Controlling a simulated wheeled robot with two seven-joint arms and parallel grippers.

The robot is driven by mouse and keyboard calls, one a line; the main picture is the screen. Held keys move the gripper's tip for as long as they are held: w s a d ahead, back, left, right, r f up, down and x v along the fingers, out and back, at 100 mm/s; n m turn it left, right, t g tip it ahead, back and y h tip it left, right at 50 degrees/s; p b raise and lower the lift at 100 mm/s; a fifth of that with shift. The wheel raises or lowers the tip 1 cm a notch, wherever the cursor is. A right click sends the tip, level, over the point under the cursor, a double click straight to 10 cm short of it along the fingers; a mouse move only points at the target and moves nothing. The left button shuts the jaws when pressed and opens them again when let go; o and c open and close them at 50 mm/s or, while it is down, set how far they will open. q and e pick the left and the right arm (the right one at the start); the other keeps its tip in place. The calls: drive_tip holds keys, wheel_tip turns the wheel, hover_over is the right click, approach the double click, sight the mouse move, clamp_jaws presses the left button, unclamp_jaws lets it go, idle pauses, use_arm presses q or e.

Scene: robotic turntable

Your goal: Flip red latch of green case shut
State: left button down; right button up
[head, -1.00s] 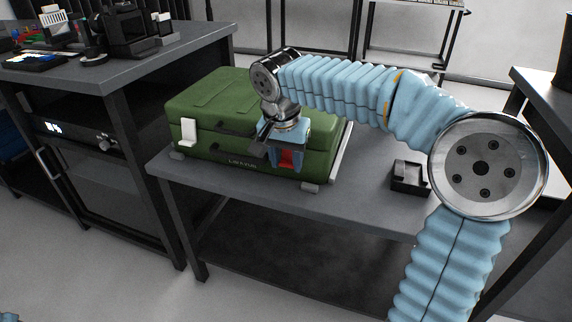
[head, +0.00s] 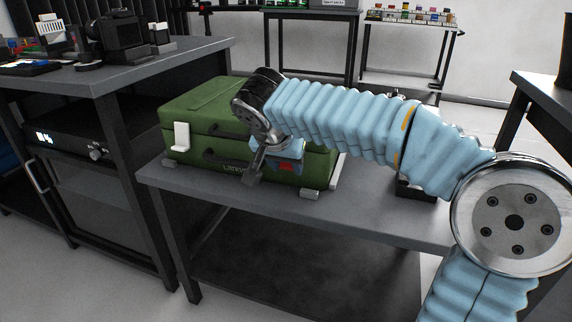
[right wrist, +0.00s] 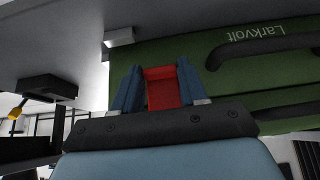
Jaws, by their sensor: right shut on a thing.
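The green case (head: 200,105) stands on the grey table with its lid down. Its red latch (head: 287,167) is on the front, to the right of the dark handle, and is partly hidden by my right gripper (head: 284,172). In the right wrist view, the blue fingers of my right gripper (right wrist: 158,88) are on either side of the red latch (right wrist: 162,92) and shut on it. The case (right wrist: 170,52) appears upside down there. I cannot tell how far the latch is turned. My left gripper is not in view.
A white latch (head: 181,137) is on the case's front left. The grey table (head: 225,197) is bare in front of the case. A small black holder (head: 415,190) stands to the right, partly behind my arm. A workbench (head: 130,68) with equipment is at the left.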

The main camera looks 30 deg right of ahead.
drive_tip(key=o, duration=1.1)
drive_tip(key=shift+c, duration=0.2)
drive_tip(key=shift+r, duration=0.1)
drive_tip(key=p+v, duration=0.3)
drive_tip(key=v, duration=1)
drive_tip(key=shift+r, duration=0.3)
drive_tip(key=shift+s, duration=0.1)
